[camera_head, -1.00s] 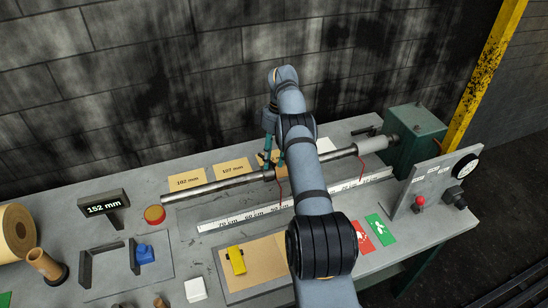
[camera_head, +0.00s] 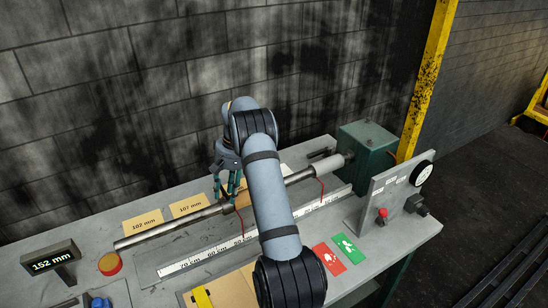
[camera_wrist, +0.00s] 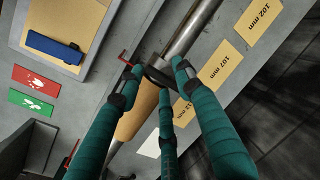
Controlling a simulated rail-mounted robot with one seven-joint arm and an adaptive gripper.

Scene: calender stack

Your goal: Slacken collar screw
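A steel shaft (camera_head: 180,228) runs across the bench to the green housing. A dark collar (camera_wrist: 158,76) sits on it at the end of a tan core (camera_wrist: 138,113) in the wrist view. A thin red screw handle (camera_wrist: 126,60) sticks out beside the collar; a red handle also hangs below the shaft in the head view (camera_head: 242,222). My gripper (camera_wrist: 157,77) has three teal fingers, spread around the collar, with one fingertip close to the red handle. Whether any finger touches the collar or handle is unclear. In the head view my arm hides part of the shaft.
A white ruler (camera_head: 205,255) lies along the shaft's front. Tan cards marked 102 mm (camera_head: 143,225) and 107 mm (camera_head: 188,205) lie behind it. A green housing (camera_head: 366,148) and an upright panel (camera_head: 385,200) with a dial stand at the right. Red (camera_head: 332,259) and green (camera_head: 347,248) cards lie in front.

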